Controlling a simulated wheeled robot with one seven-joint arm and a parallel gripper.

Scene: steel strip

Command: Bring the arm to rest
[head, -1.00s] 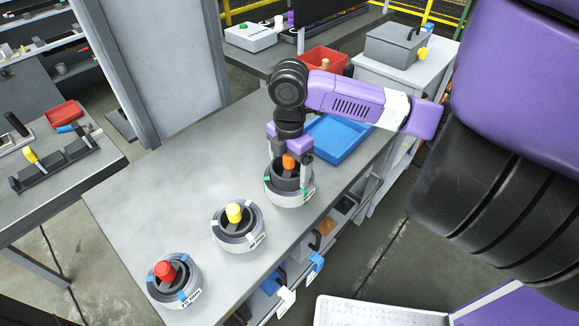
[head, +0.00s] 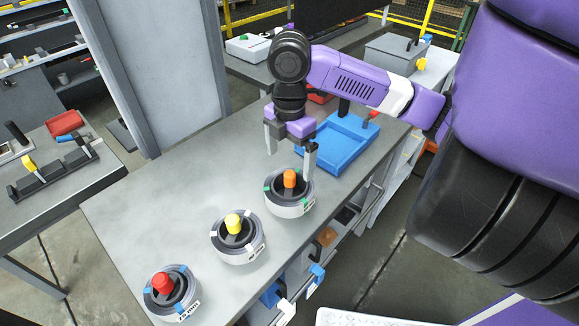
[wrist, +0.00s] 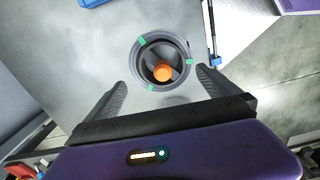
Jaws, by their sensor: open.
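My gripper (head: 290,156) is open and empty in the head view. It is raised above the steel table, just behind and above the round grey fixture with an orange knob (head: 290,179) and green marks. In the wrist view this fixture (wrist: 162,60) lies ahead of and between the open fingers (wrist: 160,92), apart from them. A similar fixture with a yellow knob (head: 236,239) stands nearer the front. One with a red knob (head: 172,292) and blue marks stands at the front left. All three stand upright on the steel table (head: 165,205).
A blue tray (head: 345,145) lies on the table right of my gripper, under my forearm. A grey post (head: 112,70) rises behind the table. Blue and white tags (head: 285,300) hang at the front edge. The table's left part is clear.

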